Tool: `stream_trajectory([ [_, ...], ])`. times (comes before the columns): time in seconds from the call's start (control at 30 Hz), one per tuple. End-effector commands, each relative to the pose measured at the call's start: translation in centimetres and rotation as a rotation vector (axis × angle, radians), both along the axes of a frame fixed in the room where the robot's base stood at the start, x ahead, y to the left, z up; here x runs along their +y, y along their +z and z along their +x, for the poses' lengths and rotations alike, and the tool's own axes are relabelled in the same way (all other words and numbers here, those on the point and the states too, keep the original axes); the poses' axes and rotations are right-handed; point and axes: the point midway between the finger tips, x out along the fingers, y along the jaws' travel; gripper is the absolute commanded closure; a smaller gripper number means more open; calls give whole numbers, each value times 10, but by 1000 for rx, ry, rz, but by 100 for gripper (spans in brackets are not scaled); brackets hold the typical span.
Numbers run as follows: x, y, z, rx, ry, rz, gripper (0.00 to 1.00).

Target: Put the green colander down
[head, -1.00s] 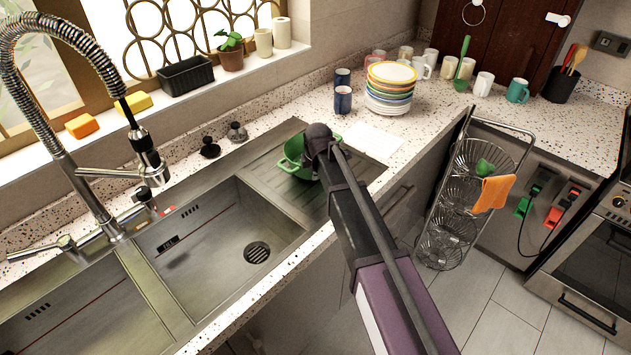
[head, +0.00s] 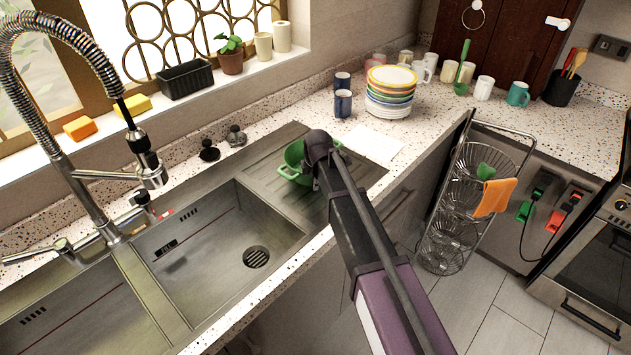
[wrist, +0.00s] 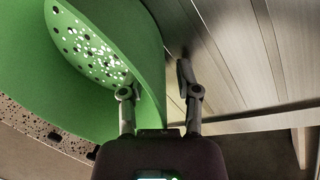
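The green colander (head: 293,158) sits on the ribbed drainboard (head: 262,172) right of the sink basin, partly hidden by my gripper in the head view. In the wrist view the colander (wrist: 150,75) fills the upper left, with its holes showing. My gripper (wrist: 157,85) straddles the colander's wall, one finger on the inner side and one outside. The right finger stands apart from the wall with a visible gap, so the gripper looks open. The left finger's tip is hidden by the green wall. In the head view the fingers are hidden behind the arm.
The sink basin (head: 215,250) lies left of the drainboard. A white sheet (head: 373,144), blue mugs (head: 343,103) and stacked plates (head: 390,97) stand behind it. The faucet (head: 100,215) rises at left. A wire rack (head: 465,190) stands on the floor at right.

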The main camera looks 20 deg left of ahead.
Motion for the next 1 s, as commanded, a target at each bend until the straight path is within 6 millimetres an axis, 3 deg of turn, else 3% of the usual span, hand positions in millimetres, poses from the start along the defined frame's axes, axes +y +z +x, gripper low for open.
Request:
stream_trajectory([
  [0.47,0,7,-1,0,0,0,57],
  [1.0,-6,48,-11,0,1,0,57],
])
